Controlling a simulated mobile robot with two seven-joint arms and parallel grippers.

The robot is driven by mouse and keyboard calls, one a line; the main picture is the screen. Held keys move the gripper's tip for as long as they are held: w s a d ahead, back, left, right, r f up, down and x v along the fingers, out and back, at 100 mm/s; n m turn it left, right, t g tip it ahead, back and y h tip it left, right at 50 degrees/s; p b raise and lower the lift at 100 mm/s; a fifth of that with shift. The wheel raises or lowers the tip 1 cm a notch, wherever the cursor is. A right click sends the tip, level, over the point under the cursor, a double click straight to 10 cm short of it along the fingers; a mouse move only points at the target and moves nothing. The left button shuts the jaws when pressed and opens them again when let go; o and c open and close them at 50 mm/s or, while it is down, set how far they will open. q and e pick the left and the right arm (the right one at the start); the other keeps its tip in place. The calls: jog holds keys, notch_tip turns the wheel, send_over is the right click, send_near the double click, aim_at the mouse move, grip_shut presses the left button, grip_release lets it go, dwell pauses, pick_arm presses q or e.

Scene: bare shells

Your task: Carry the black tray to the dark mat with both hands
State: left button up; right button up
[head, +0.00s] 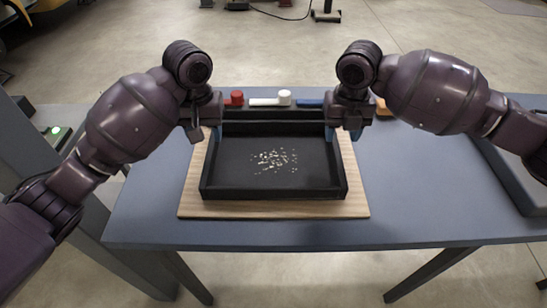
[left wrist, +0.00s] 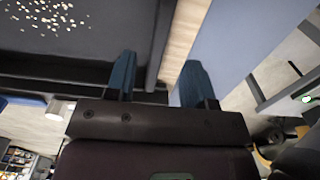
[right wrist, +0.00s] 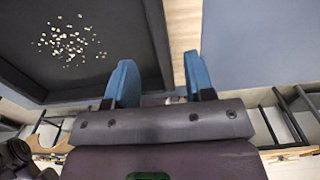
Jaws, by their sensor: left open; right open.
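The black tray (head: 272,193) lies flat on a wooden board (head: 275,209) on the blue-grey table, with small pale bits (head: 274,160) scattered on its floor. My left gripper (head: 207,133) is open at the tray's left wall, near its far end. In the left wrist view its fingers (left wrist: 158,82) stand either side of the wall (left wrist: 160,40). My right gripper (head: 343,133) is open at the right wall. In the right wrist view its fingers (right wrist: 159,80) likewise stand either side of the wall (right wrist: 157,35).
Behind the tray lie a red-ended item (head: 237,97), a white one (head: 284,97) and a blue one (head: 309,103), partly hidden. The table (head: 425,185) right of the board is clear.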

aim_at(210, 150)
pick_arm(q)
jog(key=shift+f, duration=3.4)
pick_arm(e)
jog(key=shift+f, duration=3.4)
pick_arm(q)
jog(key=shift+c, duration=0.5)
pick_arm(e)
jog(key=shift+c, duration=0.5)
pick_arm(q)
grip_shut()
pick_arm(e)
grip_shut()
pick_arm(q)
jog(key=shift+r, duration=0.1)
pick_arm(e)
jog(key=shift+r, duration=0.1)
